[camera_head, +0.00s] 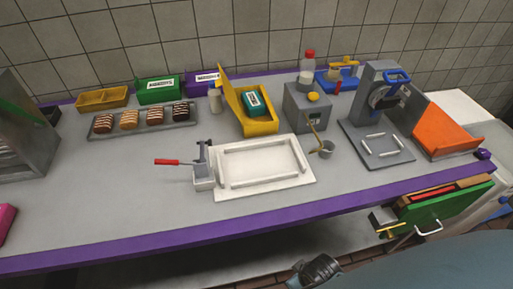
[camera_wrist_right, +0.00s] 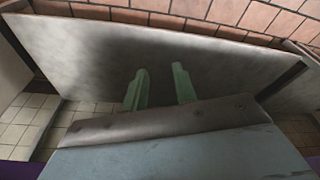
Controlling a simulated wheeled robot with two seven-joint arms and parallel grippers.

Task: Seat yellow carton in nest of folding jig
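A yellow open carton-like holder (camera_head: 262,127) with a raised back panel stands at the back middle of the bench in the head view. A teal box (camera_head: 253,100) with a white label is inside it. A white board (camera_head: 306,184) with raised rails lies at the front middle, with a red-handled toggle clamp (camera_head: 203,170) at its left. It looks like the folding jig, and the space inside its rails is empty. My right gripper (camera_wrist_right: 160,80) shows two green fingers apart with nothing between them, in the wrist view. My left gripper is in neither view.
A shallow yellow tray (camera_head: 103,98) and a grey tray (camera_head: 145,131) of pastries stand at back left. A grey dispenser (camera_head: 303,111), a blue-handled press (camera_head: 380,93) and an orange ramp (camera_head: 440,130) stand to the right.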

